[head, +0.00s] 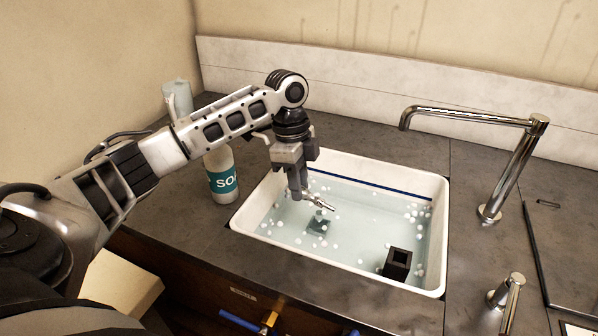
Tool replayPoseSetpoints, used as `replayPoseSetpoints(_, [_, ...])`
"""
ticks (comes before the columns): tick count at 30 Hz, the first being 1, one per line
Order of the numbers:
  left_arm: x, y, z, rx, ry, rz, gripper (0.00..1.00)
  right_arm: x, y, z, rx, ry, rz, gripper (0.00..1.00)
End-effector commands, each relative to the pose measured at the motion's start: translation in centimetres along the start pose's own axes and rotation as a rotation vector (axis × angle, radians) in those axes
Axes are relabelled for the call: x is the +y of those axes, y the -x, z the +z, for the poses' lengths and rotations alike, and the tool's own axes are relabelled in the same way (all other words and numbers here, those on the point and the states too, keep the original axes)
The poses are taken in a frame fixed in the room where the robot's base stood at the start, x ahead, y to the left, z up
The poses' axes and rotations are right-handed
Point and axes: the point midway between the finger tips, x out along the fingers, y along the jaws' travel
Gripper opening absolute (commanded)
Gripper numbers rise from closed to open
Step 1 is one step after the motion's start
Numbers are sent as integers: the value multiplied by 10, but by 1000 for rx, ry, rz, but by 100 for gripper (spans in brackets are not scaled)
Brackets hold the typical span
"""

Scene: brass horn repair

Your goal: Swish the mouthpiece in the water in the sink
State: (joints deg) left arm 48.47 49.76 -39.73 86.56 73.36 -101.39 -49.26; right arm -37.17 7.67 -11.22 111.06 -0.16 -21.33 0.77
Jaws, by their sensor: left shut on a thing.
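The white sink (437,235) is set into the dark counter and holds pale blue water (365,222) with several white bubbles on it. My left gripper (299,195) reaches down over the sink's left part, near its back left edge. It is shut on the mouthpiece (319,202), a small silvery piece that points to the right and slightly down. The mouthpiece is at or just above the water surface; I cannot tell whether it touches. A dark patch shows in the water below it. My right gripper is not in view.
A black square holder (397,264) stands in the sink's front right corner. A chrome faucet (512,165) rises right of the sink, with a shorter chrome fitting (508,295) in front. A soap bottle (221,175) stands left of the sink.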

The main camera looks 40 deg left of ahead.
Motion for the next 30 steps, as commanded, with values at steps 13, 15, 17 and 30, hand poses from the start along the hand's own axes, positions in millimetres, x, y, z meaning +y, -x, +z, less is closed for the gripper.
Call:
replayPoseSetpoints(13, [-3,-45,7,-1,1,2,0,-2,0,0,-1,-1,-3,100])
replayPoseSetpoints(15, [-4,-52,8,-1,2,2,0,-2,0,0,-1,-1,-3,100])
replayPoseSetpoints(17, [-5,-58,9,-2,1,2,0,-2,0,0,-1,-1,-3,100])
replayPoseSetpoints(30, [-9,-107,17,-1,-1,0,0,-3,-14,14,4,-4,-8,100])
